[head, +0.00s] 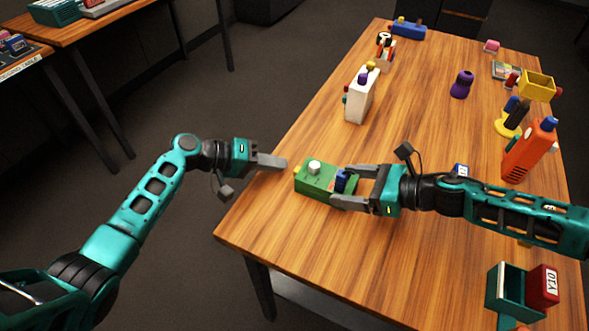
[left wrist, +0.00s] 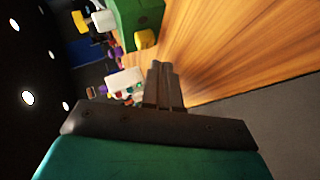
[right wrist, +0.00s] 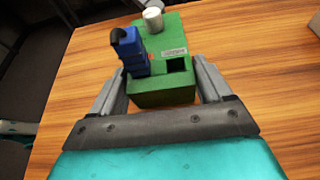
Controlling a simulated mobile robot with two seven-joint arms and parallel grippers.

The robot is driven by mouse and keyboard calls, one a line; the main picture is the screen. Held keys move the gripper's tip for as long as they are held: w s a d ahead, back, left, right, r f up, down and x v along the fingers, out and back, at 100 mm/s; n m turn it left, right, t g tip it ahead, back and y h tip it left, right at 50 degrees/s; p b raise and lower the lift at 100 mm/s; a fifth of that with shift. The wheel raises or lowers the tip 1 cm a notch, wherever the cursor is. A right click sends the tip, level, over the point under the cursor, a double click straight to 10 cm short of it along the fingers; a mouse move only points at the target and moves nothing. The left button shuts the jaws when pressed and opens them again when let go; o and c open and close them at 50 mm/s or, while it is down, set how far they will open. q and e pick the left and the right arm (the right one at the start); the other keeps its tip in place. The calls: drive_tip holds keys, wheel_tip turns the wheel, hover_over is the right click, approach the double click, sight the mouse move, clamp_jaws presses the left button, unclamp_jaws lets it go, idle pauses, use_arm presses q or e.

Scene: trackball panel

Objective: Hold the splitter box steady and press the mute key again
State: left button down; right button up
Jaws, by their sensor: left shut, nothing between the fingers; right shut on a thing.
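The green splitter box (head: 318,181) lies on the wooden table near its left edge. It has a white knob (right wrist: 153,19) and a blue plug (right wrist: 133,50) on top. A yellow key (head: 296,171) sits on its left end; I take it for the mute key, but no label is readable. It also shows in the left wrist view (left wrist: 145,38). My right gripper (head: 343,186) is shut around the right end of the box, one finger on each side. My left gripper (head: 284,163) is shut and empty, its tips just left of the yellow key, seemingly apart from it.
A white box (head: 360,96) with coloured knobs stands behind the splitter box. An orange device (head: 528,150), a yellow stand (head: 507,127) and a purple object (head: 461,85) are at the right. A teal holder (head: 507,292) is at the front right. The table's middle is clear.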

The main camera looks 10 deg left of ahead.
use_arm(q)
drive_tip(key=a, duration=0.2)
drive_tip(key=w+a, duration=0.1)
drive_tip(key=a, duration=0.1)
drive_tip(key=shift+w+a, duration=0.2)
idle(0.5)
use_arm(e)
drive_tip(key=o, duration=1.1)
drive_tip(key=shift+c, duration=0.2)
drive_tip(key=shift+d, duration=0.1)
drive_tip(key=v, duration=1.2)
